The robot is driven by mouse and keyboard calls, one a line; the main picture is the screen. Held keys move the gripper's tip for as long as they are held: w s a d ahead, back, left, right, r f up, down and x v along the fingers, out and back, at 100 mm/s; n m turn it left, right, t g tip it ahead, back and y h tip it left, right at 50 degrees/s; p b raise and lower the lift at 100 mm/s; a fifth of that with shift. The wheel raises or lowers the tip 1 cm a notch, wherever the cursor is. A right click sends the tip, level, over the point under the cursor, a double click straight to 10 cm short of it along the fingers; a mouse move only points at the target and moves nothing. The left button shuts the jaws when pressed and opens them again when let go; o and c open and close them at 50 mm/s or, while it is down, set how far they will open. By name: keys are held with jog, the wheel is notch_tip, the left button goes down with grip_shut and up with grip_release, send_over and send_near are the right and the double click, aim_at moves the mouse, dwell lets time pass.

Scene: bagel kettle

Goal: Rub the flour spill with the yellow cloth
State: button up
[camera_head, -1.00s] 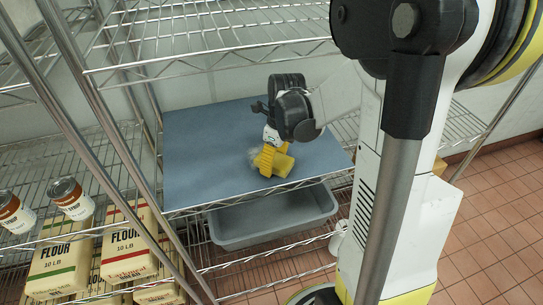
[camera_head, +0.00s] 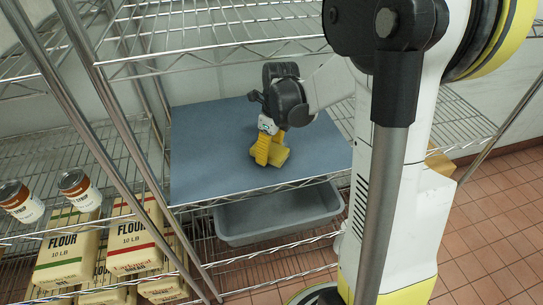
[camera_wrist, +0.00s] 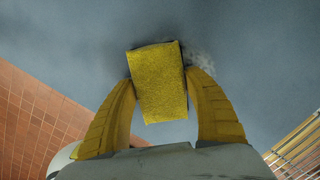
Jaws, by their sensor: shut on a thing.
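The yellow cloth (camera_head: 278,156), a thick block shape, is held between the yellow fingers of my gripper (camera_head: 265,152), low over the blue-grey shelf surface (camera_head: 205,140). In the wrist view the cloth (camera_wrist: 158,85) sits between both fingertips of my gripper (camera_wrist: 160,80), which are closed on its sides. A faint pale patch of the flour spill (camera_wrist: 203,62) shows beside the cloth's upper right edge. In the head view I cannot make out the spill. Whether the cloth presses on the surface is hard to tell.
A wire shelf (camera_head: 220,30) hangs above, with metal posts at the left. A grey tub (camera_head: 280,215) stands below. Flour bags (camera_head: 70,250) and cans (camera_head: 80,188) are on the left rack. The blue-grey surface is otherwise clear.

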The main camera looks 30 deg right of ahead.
aim_at(273, 158)
jog(key=shift+w+d+r, duration=0.1)
jog(key=shift+w+d, duration=0.1)
jog(key=shift+w, duration=0.45)
jog(key=shift+w+d+f, duration=0.1)
jog(key=shift+w+d, duration=0.1)
jog(key=shift+w, duration=0.45)
jog(key=shift+w+d+r, duration=0.1)
jog(key=shift+w+d, duration=0.1)
jog(key=shift+w, duration=0.45)
jog(key=shift+w+d+r+b, duration=0.1)
jog(key=shift+w+r+b, duration=0.1)
jog(key=shift+w, duration=0.2)
jog(key=shift+w+d+r+b, duration=0.1)
jog(key=shift+w+r+b, duration=0.1)
jog(key=shift+w, duration=0.15)
jog(key=shift+f, duration=0.15)
jog(key=shift+o, duration=0.3)
jog(key=shift+s+a+f, duration=0.15)
jog(key=shift+s+f, duration=0.55)
jog(key=shift+f, duration=0.05)
jog(key=shift+s+a+r, duration=0.1)
jog(key=shift+s+a, duration=0.3)
jog(key=shift+s, duration=0.9)
jog(key=shift+s+a+r, duration=0.1)
jog(key=shift+s+a, duration=0.25)
jog(key=shift+s, duration=0.95)
jog(key=shift+s+a, duration=0.4)
jog(key=shift+s, duration=0.9)
jog(key=shift+c, duration=0.2)
jog(key=shift+r, duration=0.1)
